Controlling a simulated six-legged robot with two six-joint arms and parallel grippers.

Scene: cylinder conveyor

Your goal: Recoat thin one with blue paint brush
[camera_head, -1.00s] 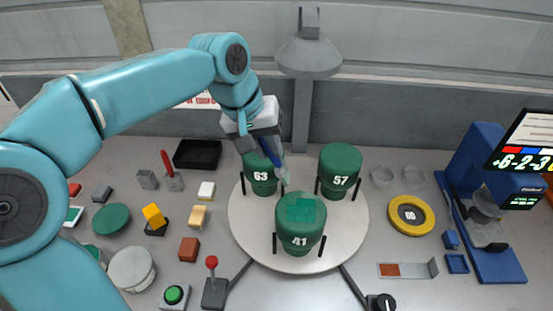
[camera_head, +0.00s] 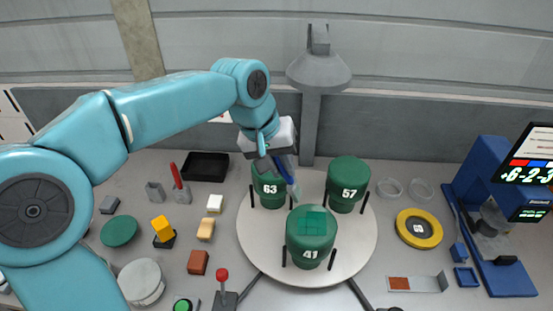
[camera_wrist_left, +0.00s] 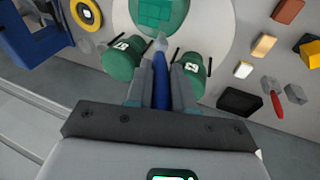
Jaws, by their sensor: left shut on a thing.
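My left gripper (camera_head: 275,166) is shut on a blue paint brush (camera_head: 287,172), which points down toward the round turntable (camera_head: 262,262). The brush also shows in the left wrist view (camera_wrist_left: 161,88), its pale tip close to the edge of cylinder 41. Three green cylinders stand on the turntable: cylinder 41 (camera_head: 308,243) in front with a lighter green patch on top, cylinder 63 (camera_head: 268,190) at the back left, partly behind the gripper, and cylinder 57 (camera_head: 347,186) at the back right. I cannot tell whether the brush touches one. My right gripper is not in view.
A black tray (camera_head: 205,166), small blocks and a red-topped joystick (camera_head: 223,285) lie left of the turntable. A yellow ring (camera_head: 419,228), clear dishes and a blue stand (camera_head: 500,190) are at the right. A grey lamp-like hood (camera_head: 319,71) hangs behind the turntable.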

